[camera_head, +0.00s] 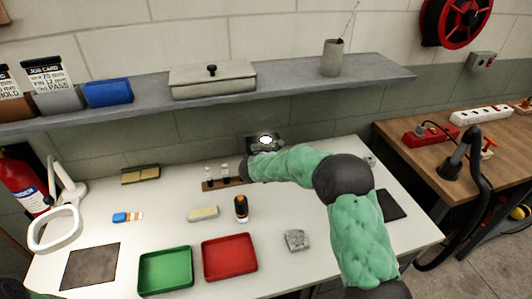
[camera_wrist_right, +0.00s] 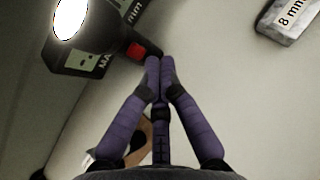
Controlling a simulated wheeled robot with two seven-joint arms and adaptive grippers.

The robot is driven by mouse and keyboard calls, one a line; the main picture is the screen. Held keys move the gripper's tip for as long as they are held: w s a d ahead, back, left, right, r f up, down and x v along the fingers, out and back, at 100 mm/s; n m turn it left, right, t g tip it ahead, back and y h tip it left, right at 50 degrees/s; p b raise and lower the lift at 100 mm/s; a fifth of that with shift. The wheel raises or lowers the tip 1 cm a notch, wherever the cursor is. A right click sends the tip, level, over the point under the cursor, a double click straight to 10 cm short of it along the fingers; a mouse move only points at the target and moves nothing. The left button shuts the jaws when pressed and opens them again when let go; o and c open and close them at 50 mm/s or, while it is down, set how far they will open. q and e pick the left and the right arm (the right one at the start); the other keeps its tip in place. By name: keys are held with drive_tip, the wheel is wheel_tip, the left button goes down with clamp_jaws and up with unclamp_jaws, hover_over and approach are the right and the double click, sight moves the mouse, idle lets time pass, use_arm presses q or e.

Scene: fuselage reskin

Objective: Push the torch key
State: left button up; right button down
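The torch unit shows in the head view as a dark block with a bright white lens (camera_head: 265,140) at the back of the white table. In the right wrist view its glowing lens (camera_wrist_right: 70,18) is at upper left. A small red key (camera_wrist_right: 136,51) sits on the black body (camera_wrist_right: 88,58). My right gripper (camera_wrist_right: 159,60) is shut and empty, its fingertips together just right of the red key. I cannot tell whether they touch it. In the head view my right arm covers this gripper. My left gripper is not in view.
A green tray (camera_head: 165,271), a red tray (camera_head: 229,256), an orange-topped black bottle (camera_head: 241,208) and a grey block (camera_head: 297,240) stand on the white table. A small rack (camera_head: 222,183) is beside my right wrist. A shelf (camera_head: 300,80) runs above. A labelled block (camera_wrist_right: 288,18) is at upper right.

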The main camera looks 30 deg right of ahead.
drive_tip(key=shift+w, duration=0.15)
idle(0.5)
drive_tip(key=shift+w+d, duration=0.15)
drive_tip(key=shift+w, duration=0.15)
drive_tip(key=shift+w, duration=0.2)
idle(0.6)
drive_tip(key=shift+s, duration=0.7)
drive_tip(key=shift+s+a+b, duration=0.3)
drive_tip(key=shift+s, duration=0.3)
drive_tip(key=shift+s+a+b, duration=0.2)
drive_tip(key=shift+s, duration=0.55)
drive_tip(key=shift+s+a+b, duration=0.15)
drive_tip(key=shift+s+b, duration=0.05)
drive_tip(key=shift+s, duration=0.6)
drive_tip(key=shift+s+a+b, duration=0.2)
drive_tip(key=shift+s, duration=0.55)
